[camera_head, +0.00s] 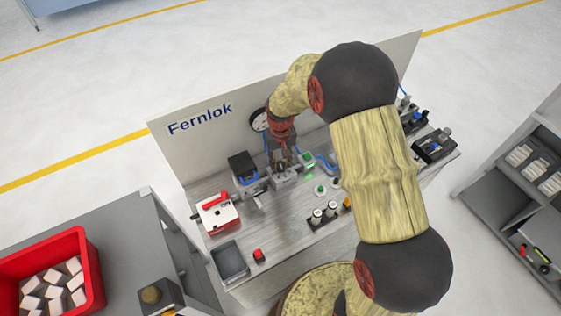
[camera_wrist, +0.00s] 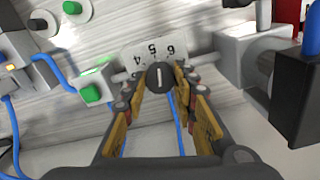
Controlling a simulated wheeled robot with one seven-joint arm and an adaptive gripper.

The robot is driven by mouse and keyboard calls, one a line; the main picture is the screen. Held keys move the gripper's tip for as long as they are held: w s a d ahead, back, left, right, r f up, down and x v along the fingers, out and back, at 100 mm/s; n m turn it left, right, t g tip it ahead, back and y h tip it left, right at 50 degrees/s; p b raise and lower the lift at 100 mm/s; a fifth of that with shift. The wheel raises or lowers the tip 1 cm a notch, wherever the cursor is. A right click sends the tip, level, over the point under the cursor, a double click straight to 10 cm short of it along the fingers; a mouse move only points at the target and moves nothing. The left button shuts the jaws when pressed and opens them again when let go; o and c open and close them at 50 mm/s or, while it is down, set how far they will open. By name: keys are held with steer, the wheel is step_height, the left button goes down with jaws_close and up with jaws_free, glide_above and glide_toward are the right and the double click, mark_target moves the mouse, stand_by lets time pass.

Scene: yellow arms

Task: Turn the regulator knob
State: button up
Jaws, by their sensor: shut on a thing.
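The regulator knob (camera_wrist: 159,76) is a round black knob with a white pointer line, seen from above in the wrist view. A pale scale plate (camera_wrist: 152,52) with the numbers 4, 5 and 6 sits behind it, and the line points roughly toward the 5. My gripper (camera_wrist: 160,80) is shut on the knob, with one finger on each side of it. In the head view my gripper (camera_head: 281,164) is low over the bench in front of the backboard; the knob is too small and covered to make out there.
Blue hoses (camera_wrist: 48,68), a grey block (camera_wrist: 240,55) and a black box (camera_wrist: 297,110) stand close around my fingers. A green button (camera_wrist: 91,94) is at left. The Fernlok backboard (camera_head: 215,128) rises behind, with a gauge (camera_head: 259,120). A red-and-white box (camera_head: 217,216) is on the bench.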

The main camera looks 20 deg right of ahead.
mark_target(281, 164)
steer(key=n+p, duration=0.1)
steer(key=n, duration=1.2)
steer(key=shift+p, duration=0.3)
steer(key=shift+n, duration=0.4)
steer(key=o, duration=1.1)
steer(key=shift+o, duration=0.2)
step_height(281, 164, up, 12)
steer(key=shift+w, duration=0.1)
